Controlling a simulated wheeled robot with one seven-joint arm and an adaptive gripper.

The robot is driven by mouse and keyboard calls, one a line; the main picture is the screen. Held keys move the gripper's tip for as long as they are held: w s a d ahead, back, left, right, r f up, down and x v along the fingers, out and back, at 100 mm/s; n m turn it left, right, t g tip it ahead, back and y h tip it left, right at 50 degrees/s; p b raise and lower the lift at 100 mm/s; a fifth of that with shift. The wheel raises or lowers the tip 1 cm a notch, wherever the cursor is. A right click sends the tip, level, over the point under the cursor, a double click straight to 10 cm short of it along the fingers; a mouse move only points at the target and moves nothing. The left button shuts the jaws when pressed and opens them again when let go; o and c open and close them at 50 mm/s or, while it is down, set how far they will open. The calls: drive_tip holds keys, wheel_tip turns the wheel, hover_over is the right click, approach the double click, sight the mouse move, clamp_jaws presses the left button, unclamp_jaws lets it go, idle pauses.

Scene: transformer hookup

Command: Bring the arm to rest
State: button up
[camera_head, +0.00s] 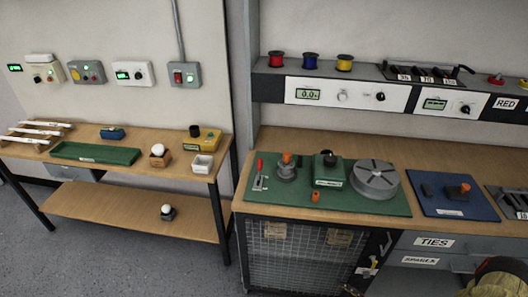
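Neither my arm nor my gripper can be made out for certain in the head view, so its pose and its fingers cannot be read. The right workbench (290,142) carries a green mat (390,207) with a grey slotted disc (375,178), a dark green block with a black knob (329,168), a grey fixture with an orange top (287,166) and a small red-handled clamp (260,174). A small orange piece (316,196) lies near the mat's front.
A blue mat (440,204) lies right of the green one. A shelf (268,84) with wire spools overhangs the bench. The left table (120,192) holds a green tray (95,153) and small parts. Grey floor (110,262) is clear in front. A dark rounded object (500,268) shows bottom right, unclear.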

drive_tip(key=s+a+r+n+g+h, duration=0.1)
drive_tip(key=s+r+n+g+h, duration=0.15)
drive_tip(key=r+n+g, duration=0.35)
drive_tip(key=s+r+n+g+h, duration=0.1)
drive_tip(key=s+r+n+g, duration=0.25)
drive_tip(key=r, duration=0.55)
drive_tip(key=s+a+r+n+g+h, duration=0.1)
drive_tip(key=s+r+n+g+h, duration=0.15)
drive_tip(key=r+n+g, duration=0.35)
drive_tip(key=a+r+n+t+h, duration=0.2)
drive_tip(key=a+r+n+t, duration=0.1)
drive_tip(key=r, duration=0.8)
drive_tip(key=a+r+n+t+h+p, duration=0.1)
drive_tip(key=a+r+n+t, duration=0.2)
drive_tip(key=r, duration=0.9)
drive_tip(key=shift+a+r+t+h, duration=0.3)
drive_tip(key=shift+a+t+h, duration=0.1)
drive_tip(key=shift+a+t, duration=0.7)
drive_tip(key=shift+w, duration=0.15)
drive_tip(key=shift+c, duration=0.4)
